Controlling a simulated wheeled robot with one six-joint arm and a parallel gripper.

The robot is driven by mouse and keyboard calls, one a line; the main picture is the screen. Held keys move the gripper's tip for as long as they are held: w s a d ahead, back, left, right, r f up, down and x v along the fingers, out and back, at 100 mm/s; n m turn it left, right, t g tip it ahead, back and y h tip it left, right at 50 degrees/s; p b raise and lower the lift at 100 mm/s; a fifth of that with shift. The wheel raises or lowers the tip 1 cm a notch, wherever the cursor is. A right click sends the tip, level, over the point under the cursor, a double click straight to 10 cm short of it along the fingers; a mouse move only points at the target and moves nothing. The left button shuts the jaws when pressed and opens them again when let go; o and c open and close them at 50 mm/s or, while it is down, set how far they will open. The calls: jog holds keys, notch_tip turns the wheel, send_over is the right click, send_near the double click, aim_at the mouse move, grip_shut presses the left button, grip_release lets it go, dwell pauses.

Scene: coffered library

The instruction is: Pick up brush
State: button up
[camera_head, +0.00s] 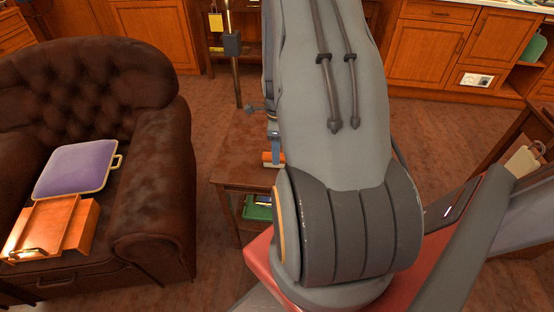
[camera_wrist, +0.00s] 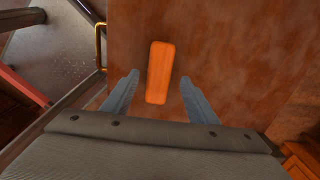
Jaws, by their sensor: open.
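The brush appears to be the orange oblong block (camera_wrist: 160,72) lying on a brown wooden surface in the wrist view; no bristles show there. In the head view an orange piece with a pale edge (camera_head: 272,158) lies on the small side table (camera_head: 238,168), partly hidden by my arm. My gripper (camera_wrist: 159,80) is open, with one blue-grey finger on each side of the block's near half and a gap on both sides. In the head view only part of my gripper (camera_head: 274,142) shows, just above the orange piece.
A brown leather armchair (camera_head: 95,85) stands left of the table, holding a purple case (camera_head: 78,168) and an orange wooden box (camera_head: 50,228). A green bin (camera_head: 257,208) sits on the table's lower shelf. A thin pole (camera_head: 236,85) rises behind. Wooden cabinets (camera_head: 430,50) line the back.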

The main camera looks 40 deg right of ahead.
jog(key=shift+a+f, duration=0.1)
jog(key=shift+f, duration=1.55)
jog(key=c, duration=1.2)
jog(key=shift+r, duration=0.1)
notch_tip(320, 180, up, 10)
jog(key=shift+f+b, duration=0.1)
jog(key=shift+b, duration=0.2)
